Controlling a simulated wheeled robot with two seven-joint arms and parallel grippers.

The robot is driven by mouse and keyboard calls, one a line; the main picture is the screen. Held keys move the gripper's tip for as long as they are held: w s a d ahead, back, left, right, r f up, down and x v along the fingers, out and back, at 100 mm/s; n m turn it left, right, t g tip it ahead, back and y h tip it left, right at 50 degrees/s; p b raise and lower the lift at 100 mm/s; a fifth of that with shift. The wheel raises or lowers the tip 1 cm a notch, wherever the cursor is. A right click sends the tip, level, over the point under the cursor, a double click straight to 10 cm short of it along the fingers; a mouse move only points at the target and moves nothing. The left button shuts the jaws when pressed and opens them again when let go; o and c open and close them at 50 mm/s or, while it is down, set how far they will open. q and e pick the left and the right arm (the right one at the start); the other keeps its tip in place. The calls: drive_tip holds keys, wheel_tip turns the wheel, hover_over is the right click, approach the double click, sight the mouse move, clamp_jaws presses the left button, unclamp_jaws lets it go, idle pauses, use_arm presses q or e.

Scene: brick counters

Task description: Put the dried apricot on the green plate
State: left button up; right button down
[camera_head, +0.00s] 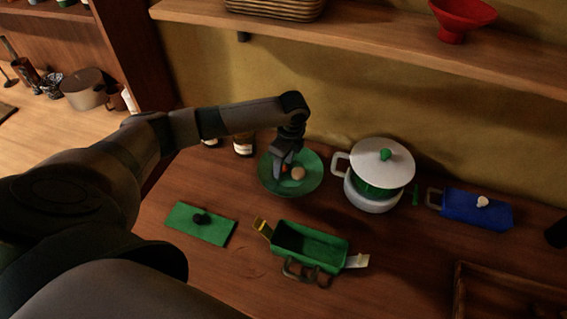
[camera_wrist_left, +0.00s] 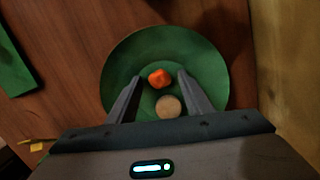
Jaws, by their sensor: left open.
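The green plate (camera_head: 309,184) lies on the wooden counter near the wall, and it also shows in the left wrist view (camera_wrist_left: 200,57). A small orange piece, which looks like the dried apricot (camera_wrist_left: 160,78), rests on the plate; in the head view it is mostly hidden by my gripper. A round beige thing (camera_wrist_left: 168,106) lies beside it on the plate and shows in the head view too (camera_head: 298,173). My left gripper (camera_head: 286,170) is over the plate, open, with its fingers (camera_wrist_left: 158,82) on either side of the orange piece. My right gripper is in neither view.
A white pot with a green-knobbed lid (camera_head: 381,165) stands right of the plate. A green open box (camera_head: 335,254) and a green lid (camera_head: 205,222) lie in front. A blue box (camera_head: 477,209) is farther right. Bottles (camera_head: 243,146) stand behind left. A shelf (camera_head: 400,50) overhangs.

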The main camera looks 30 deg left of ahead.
use_arm(q)
drive_tip(key=shift+r, duration=0.15)
drive_tip(key=shift+d+r+b, duration=0.1)
drive_tip(key=shift+r+b, duration=0.2)
drive_tip(key=shift+r, duration=0.25)
wheel_tip(320, 180, up, 11)
drive_tip(key=d+b, duration=0.1)
drive_tip(key=b, duration=0.2)
drive_tip(key=shift+d, duration=0.15)
drive_tip(key=shift+f, duration=0.1)
